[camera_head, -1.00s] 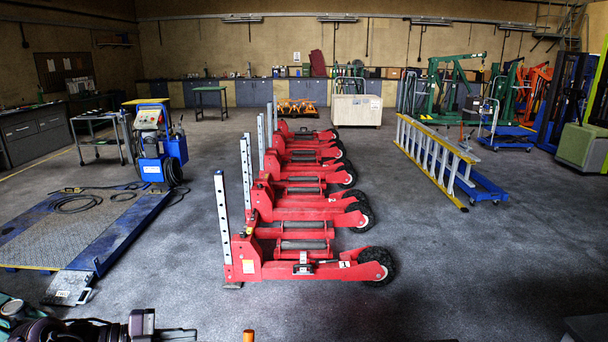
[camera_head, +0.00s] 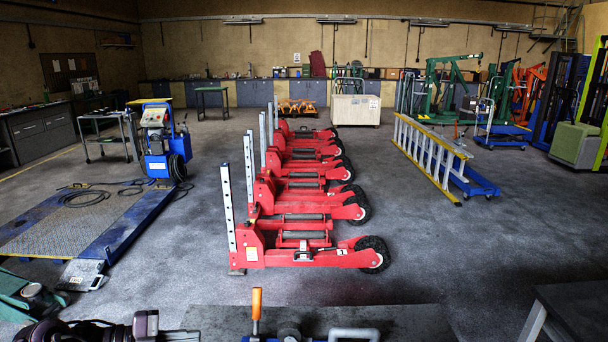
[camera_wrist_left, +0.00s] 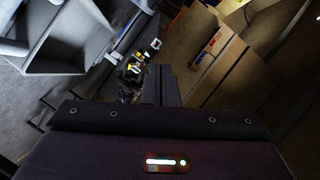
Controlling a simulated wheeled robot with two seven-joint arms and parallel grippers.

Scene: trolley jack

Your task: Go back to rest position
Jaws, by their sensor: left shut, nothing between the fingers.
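My left gripper (camera_head: 180,335) is at the bottom left edge of the head view, at the end of my dark arm. Its shut fingers also show in the left wrist view (camera_wrist_left: 158,86), with nothing between them. To its right, an upright orange handle (camera_head: 256,304) rises from a partly cut-off blue object (camera_head: 288,333), perhaps the trolley jack. A grey bar-shaped handle (camera_head: 355,334) shows beside it. The gripper is apart from the orange handle. My right gripper is not in view.
A dark flat surface (camera_head: 410,322) lies under the handle. A dark table (camera_head: 585,310) stands at bottom right, a green object (camera_head: 25,295) at left. Several red lifts (camera_head: 300,240) stand ahead. A blue platform (camera_head: 95,225) is left; floor (camera_head: 470,240) is clear at right.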

